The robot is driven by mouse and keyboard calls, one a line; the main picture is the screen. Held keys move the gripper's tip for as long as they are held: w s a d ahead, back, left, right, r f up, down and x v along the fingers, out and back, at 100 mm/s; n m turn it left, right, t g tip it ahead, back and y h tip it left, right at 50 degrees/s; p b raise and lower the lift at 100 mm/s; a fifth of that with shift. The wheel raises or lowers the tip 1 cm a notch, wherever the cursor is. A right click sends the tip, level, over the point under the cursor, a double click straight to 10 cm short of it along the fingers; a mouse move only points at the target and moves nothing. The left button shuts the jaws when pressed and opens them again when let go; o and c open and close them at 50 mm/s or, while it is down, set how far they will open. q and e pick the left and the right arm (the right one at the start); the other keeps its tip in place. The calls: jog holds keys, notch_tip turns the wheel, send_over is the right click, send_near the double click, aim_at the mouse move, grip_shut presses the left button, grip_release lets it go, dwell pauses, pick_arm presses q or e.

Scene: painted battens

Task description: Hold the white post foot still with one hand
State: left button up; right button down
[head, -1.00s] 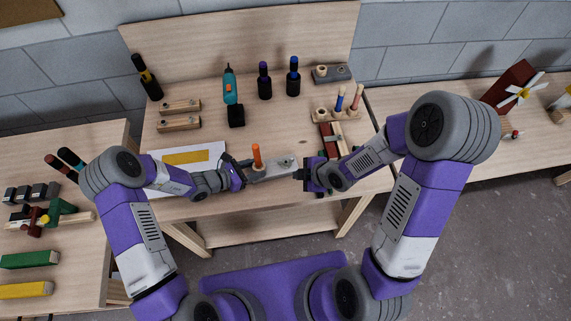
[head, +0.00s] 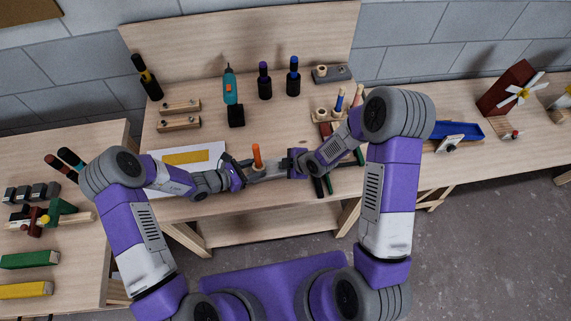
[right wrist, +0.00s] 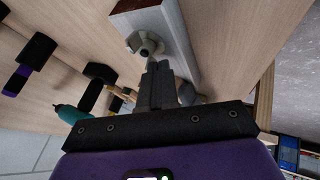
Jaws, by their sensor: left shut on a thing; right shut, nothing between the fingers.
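The white post foot (head: 271,169), a pale grey-white block, lies near the front edge of the middle bench. An orange peg (head: 256,152) stands upright at its left end. My left gripper (head: 247,172) is shut on the foot's left end; the exact contact is hard to see. My right gripper (head: 284,165) is shut and empty at the foot's right end, covering part of it. In the right wrist view the shut fingers (right wrist: 160,80) point at a grey knob-like fitting (right wrist: 145,46) on the block (right wrist: 150,14); whether they touch is unclear.
A white sheet with a yellow strip (head: 188,157) lies left. A teal drill (head: 231,92) and dark-handled tools stand behind. A peg rack (head: 325,115) and red and green pieces lie right, close to my right arm. Bench between foot and drill is clear.

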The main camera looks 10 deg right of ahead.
jog(key=shift+a, duration=0.15)
jog(key=shift+s+a+m, duration=0.1)
jog(key=shift+m, duration=0.3)
jog(key=shift+h, duration=0.3)
jog(key=shift+m+t, duration=0.3)
jog(key=shift+m, duration=0.2)
